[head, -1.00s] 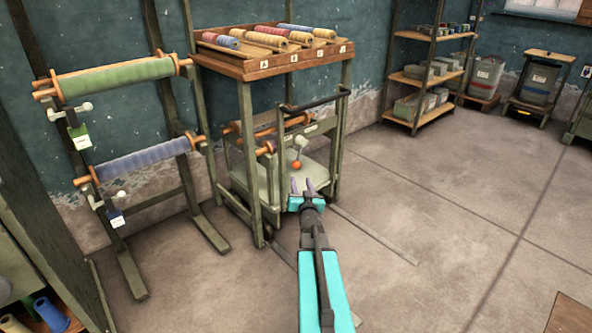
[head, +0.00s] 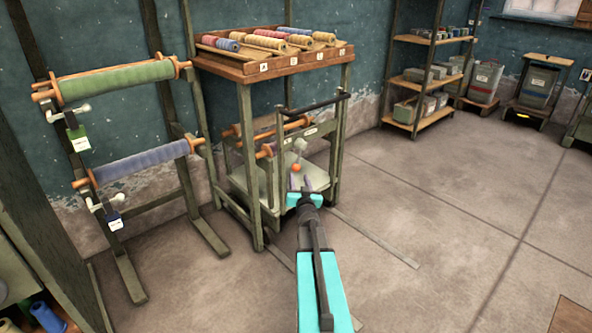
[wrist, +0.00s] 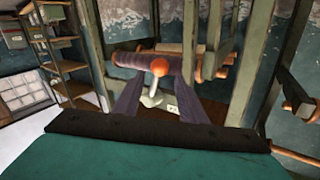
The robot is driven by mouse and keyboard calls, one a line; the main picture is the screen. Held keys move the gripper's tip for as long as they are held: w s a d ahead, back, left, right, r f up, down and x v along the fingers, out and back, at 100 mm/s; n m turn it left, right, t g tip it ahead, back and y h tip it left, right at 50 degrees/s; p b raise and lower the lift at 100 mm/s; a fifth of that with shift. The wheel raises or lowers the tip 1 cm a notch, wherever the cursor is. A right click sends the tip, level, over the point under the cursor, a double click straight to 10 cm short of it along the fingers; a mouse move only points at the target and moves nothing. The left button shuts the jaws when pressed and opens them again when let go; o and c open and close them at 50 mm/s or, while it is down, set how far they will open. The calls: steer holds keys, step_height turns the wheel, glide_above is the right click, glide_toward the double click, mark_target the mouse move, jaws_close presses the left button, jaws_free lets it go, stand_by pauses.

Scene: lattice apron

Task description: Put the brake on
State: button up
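The brake lever (head: 299,146) is a pale grey piece on the cart under the rack, with an orange ball knob (head: 297,167) on its end. In the wrist view the orange knob (wrist: 160,67) shows on a short pale rod (wrist: 154,83). My gripper (head: 300,184) is just in front of the cart, by the knob. Its two dark fingers are apart, and in the wrist view (wrist: 157,78) the knob and rod appear between them. I see no grip on the knob. Whether a finger touches it I cannot tell.
The cart has a dark push bar (head: 315,103) and green-grey posts close around the lever. A wooden tray (head: 268,65) with thread cones is above. A stand with green (head: 117,80) and purple rolls is at left. Open floor (head: 440,200) lies to the right.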

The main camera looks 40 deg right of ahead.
mark_target(297, 170)
steer(key=shift+b+x, duration=1.2)
steer(key=shift+x, duration=3.6)
jaws_close()
